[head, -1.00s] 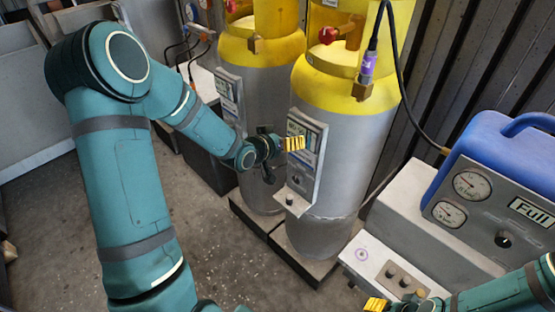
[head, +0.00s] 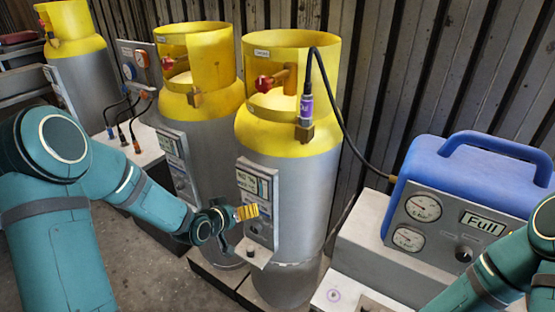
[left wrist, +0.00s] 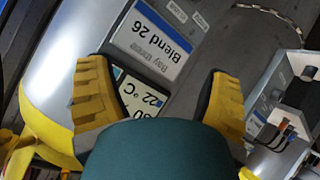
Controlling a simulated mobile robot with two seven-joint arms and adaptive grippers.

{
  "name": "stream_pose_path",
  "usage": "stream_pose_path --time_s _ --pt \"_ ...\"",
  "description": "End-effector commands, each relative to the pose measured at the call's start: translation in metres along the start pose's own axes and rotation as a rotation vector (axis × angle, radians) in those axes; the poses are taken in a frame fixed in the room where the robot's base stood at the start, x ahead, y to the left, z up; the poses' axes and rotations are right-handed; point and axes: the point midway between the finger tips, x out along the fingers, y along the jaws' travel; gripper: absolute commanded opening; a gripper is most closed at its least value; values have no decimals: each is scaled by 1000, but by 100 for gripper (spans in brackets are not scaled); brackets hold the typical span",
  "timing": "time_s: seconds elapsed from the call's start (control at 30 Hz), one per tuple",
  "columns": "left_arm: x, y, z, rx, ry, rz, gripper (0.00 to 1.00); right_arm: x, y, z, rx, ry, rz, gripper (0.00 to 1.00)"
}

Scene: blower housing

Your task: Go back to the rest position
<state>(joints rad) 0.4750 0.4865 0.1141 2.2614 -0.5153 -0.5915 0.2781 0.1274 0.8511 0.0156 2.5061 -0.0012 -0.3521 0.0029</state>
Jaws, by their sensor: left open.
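My left gripper (head: 247,212) is open and empty in front of the label panel (head: 256,187) on the nearer grey cylinder (head: 300,210) with a yellow collar. In the left wrist view, the two yellow fingers (left wrist: 160,100) are spread apart. Whether the fingers touch the panel I cannot tell. My right arm comes in at the lower right of the head view; its gripper is not in view.
A second yellow-collared cylinder (head: 202,110) stands to the left, another (head: 78,70) farther back. A blue-cased machine (head: 460,185) with gauges and a "Full" display stands on the right. A black hose (head: 343,110) runs from the nearer cylinder towards it. A corrugated wall is behind.

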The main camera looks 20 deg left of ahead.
Motion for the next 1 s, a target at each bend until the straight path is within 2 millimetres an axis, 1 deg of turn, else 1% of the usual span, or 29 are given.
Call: stream_pose_path --time_s 0.07,0.1,0.13,0.17,0.27,0.3,0.37,0.4,0.47,0.5,0.6,0.63,0.7,0.8,0.9,1.0 --pt "0 0 0 0 0 0 80 0 0 -2 3 5 1 47" --pt "0 0 0 0 0 0 80 1 0 -6 9 17 2 47" --pt "1 1 3 -1 -6 1 80 1 1 -11 16 32 4 47" --pt "3 5 13 -6 -30 1 80 1 1 -12 15 32 4 47" --pt "11 19 58 -26 -139 -4 80 1 1 -9 14 27 4 47" --pt "13 26 82 -34 -197 -9 80 1 1 -9 14 27 4 47" --pt "12 36 120 -43 -293 -19 80 1 1 -9 13 27 4 47" --pt "10 42 146 -47 -358 -27 80 1 1 -9 13 27 4 47" --pt "4 51 183 -49 -454 -41 80 1 1 -9 13 27 4 47" --pt "-2 56 205 -48 -516 -50 80 1 1 -9 13 27 4 47" --pt "-19 65 252 -41 -648 -74 80 1 1 -9 13 27 3 47" --pt "-24 67 263 -37 -681 -79 80 1 1 -9 13 27 3 47" --pt "-35 70 283 -33 -742 -93 80 1 1 -9 13 27 3 47" --pt "-44 72 298 -27 -791 -105 80 1 1 -9 13 27 3 47" --pt "-47 72 303 -26 -807 -109 80 1 1 -9 13 27 3 47" --pt "-47 72 302 -26 -806 -109 80 1 1 -9 13 27 3 47"
